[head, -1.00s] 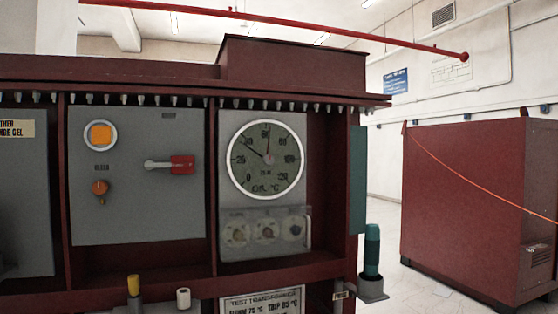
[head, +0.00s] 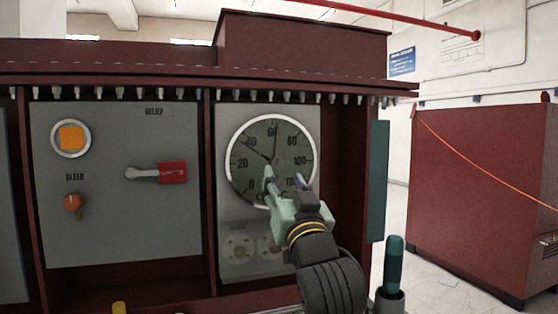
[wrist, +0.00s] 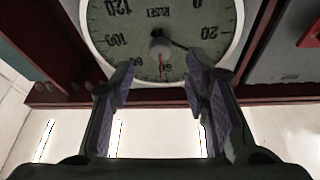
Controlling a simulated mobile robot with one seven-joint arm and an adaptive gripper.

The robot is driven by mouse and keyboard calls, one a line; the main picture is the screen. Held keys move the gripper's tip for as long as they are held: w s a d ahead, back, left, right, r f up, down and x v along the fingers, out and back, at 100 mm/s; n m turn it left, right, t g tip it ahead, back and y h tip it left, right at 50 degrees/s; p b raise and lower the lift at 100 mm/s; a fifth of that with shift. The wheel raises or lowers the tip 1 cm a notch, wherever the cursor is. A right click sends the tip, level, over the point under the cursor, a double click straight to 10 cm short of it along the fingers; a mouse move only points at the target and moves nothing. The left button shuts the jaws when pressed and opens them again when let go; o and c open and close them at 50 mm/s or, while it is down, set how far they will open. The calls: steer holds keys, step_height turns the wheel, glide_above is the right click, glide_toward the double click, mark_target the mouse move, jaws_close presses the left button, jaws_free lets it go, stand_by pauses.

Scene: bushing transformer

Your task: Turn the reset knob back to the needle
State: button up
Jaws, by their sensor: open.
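The round gauge (head: 250,150) with a white rim is on the grey panel; it also shows, upside down, in the wrist view (wrist: 110,25). Its dark needle points up and left in the head view. A red hand points nearly straight up, so the two are apart. The small pale reset knob (wrist: 160,48) is at the dial's centre, under the word RESET in the wrist view; my gripper hides it in the head view. My gripper (head: 283,178) is open and empty in front of the lower dial. In the wrist view its fingers (wrist: 160,80) stand either side of the knob's line, apart from it.
Below the gauge is a clear cover over round fittings (head: 238,246), partly hidden by my arm. A teal-handled post (head: 393,262) stands right of my arm.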

mark_target(277, 165)
steer(key=p+x, duration=0.2)
steer(key=x, duration=0.4)
steer(key=shift+w+a+r, duration=0.1)
steer(key=shift+w, duration=0.15)
steer(key=shift+c, duration=0.2)
jaws_close()
